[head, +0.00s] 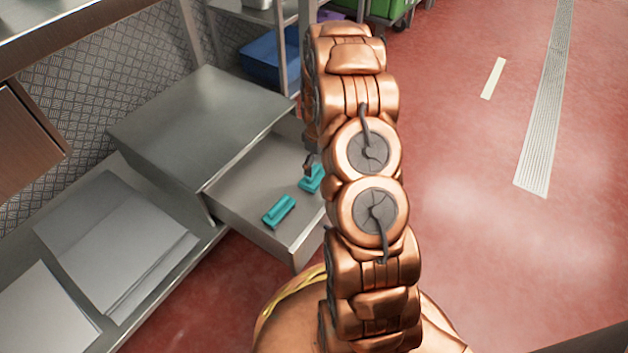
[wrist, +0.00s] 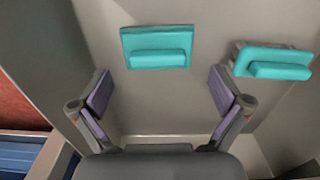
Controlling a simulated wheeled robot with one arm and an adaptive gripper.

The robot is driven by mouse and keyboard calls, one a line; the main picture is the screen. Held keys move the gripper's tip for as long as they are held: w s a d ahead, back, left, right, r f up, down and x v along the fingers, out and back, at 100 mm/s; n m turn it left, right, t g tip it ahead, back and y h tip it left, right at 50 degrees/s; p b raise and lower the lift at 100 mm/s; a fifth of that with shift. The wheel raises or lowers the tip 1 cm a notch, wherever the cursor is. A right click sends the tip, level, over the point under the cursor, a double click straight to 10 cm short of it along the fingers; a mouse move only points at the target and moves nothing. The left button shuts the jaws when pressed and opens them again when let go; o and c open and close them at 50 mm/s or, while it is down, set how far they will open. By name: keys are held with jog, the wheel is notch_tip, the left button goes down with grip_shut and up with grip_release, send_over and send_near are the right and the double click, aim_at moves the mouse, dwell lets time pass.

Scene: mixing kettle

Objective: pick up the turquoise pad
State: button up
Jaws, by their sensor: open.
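Two turquoise pads lie in an open metal drawer (head: 250,196). In the head view one pad (head: 278,211) is near the drawer's front and the other pad (head: 311,180) is further back, partly hidden by my arm. In the wrist view one pad (wrist: 157,48) lies ahead of the gap between my fingers, and the other pad (wrist: 275,63) lies to the right, outside the right finger. My gripper (wrist: 160,92) is open and empty above the drawer floor. In the head view my gripper is mostly hidden behind my arm.
The drawer belongs to a grey metal cabinet (head: 203,118) on a low shelf. Flat metal sheets (head: 115,240) lie on the shelf to the left. A blue bin (head: 268,58) stands behind the cabinet. The red floor (head: 500,220) at the right is clear.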

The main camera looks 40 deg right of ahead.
aim_at(316, 172)
jog(key=shift+w+f+b, duration=0.25)
jog(key=shift+f+b, duration=0.6)
jog(key=shift+f, duration=0.65)
jog(key=shift+w+f+b, duration=0.2)
jog(key=shift+f+b, duration=0.6)
jog(key=shift+f, duration=0.65)
jog(key=c, duration=1.1)
jog(key=shift+r, duration=0.1)
